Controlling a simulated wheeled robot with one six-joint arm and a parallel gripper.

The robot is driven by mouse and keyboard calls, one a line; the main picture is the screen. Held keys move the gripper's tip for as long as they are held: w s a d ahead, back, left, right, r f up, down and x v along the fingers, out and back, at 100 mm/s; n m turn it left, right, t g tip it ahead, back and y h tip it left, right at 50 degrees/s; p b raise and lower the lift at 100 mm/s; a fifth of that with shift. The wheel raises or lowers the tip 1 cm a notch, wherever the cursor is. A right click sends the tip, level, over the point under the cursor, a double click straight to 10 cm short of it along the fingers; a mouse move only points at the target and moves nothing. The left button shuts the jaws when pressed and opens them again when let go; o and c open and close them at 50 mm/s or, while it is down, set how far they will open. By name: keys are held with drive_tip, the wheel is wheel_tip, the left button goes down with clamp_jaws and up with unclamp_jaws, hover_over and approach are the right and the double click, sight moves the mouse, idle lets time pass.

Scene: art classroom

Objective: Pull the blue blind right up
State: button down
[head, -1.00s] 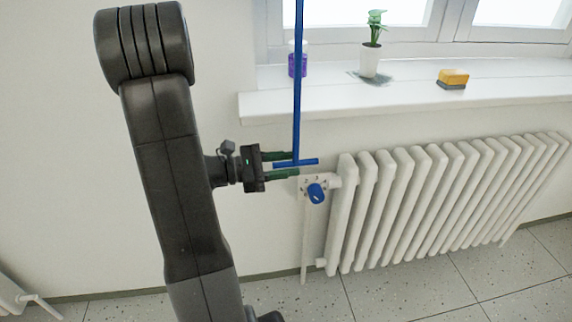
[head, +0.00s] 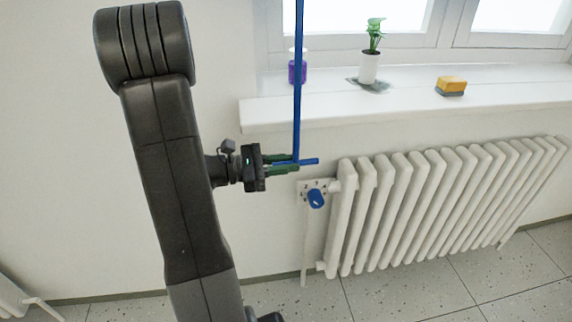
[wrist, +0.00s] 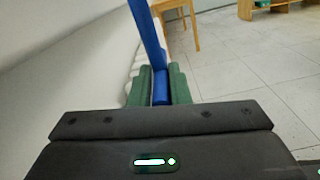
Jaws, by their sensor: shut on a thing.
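A blue pull rod (head: 298,85) hangs down in front of the window sill and ends in a short blue crossbar (head: 310,161). My gripper (head: 295,165) reaches in from the left with its green fingers shut on the crossbar, close to where it meets the rod. In the wrist view the blue rod (wrist: 146,35) rises away from between the green fingers (wrist: 158,88). The blind itself is not visible; the rod runs out of the top of the head view.
The white sill (head: 400,103) holds a purple bottle (head: 297,70), a potted plant (head: 369,66) and a yellow sponge (head: 451,85). Below right stands a white radiator (head: 440,205) with a blue valve knob (head: 316,198). A wooden stool (wrist: 180,25) shows in the wrist view.

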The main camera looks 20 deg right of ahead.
wheel_tip(320, 180, up, 3)
drive_tip(key=shift+f+p, duration=0.1)
drive_tip(key=shift+p, duration=0.55)
drive_tip(key=shift+f, duration=0.1)
drive_tip(key=c, duration=1.4)
unclamp_jaws()
drive_tip(key=shift+s, duration=0.1)
drive_tip(key=v, duration=1.3)
drive_tip(key=shift+w+a+p, duration=0.2)
drive_tip(key=shift+a+p, duration=0.15)
